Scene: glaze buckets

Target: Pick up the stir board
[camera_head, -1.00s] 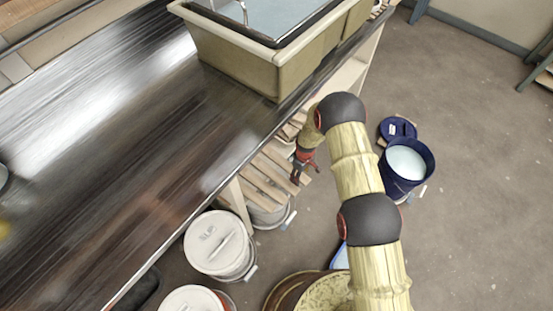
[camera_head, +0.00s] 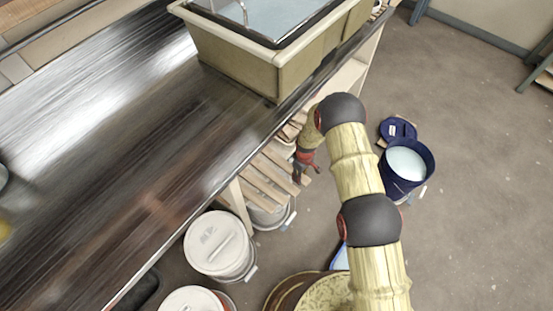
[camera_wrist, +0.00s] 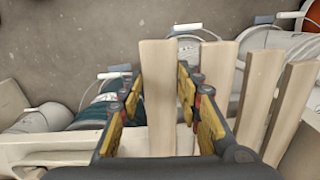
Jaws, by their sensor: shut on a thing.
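The stir board (camera_wrist: 158,95) is a long pale wooden slat, running lengthwise between my gripper's yellow-padded fingers in the wrist view. My gripper (camera_wrist: 160,84) is shut on it. Its far end sticks out past the fingertips. In the head view my gripper (camera_head: 305,168) is small and low beside the bench edge, by several pale slats (camera_head: 264,180). I cannot pick out the held board there. More similar slats (camera_wrist: 258,92) lie just right of the gripper in the wrist view.
A dark metal bench (camera_head: 110,150) carries a beige sink (camera_head: 245,65). White lidded buckets (camera_head: 218,245) stand below its edge. A blue bucket (camera_head: 405,165) of pale liquid and a blue lid (camera_head: 397,129) are at right. The floor (camera_head: 480,110) beyond is clear.

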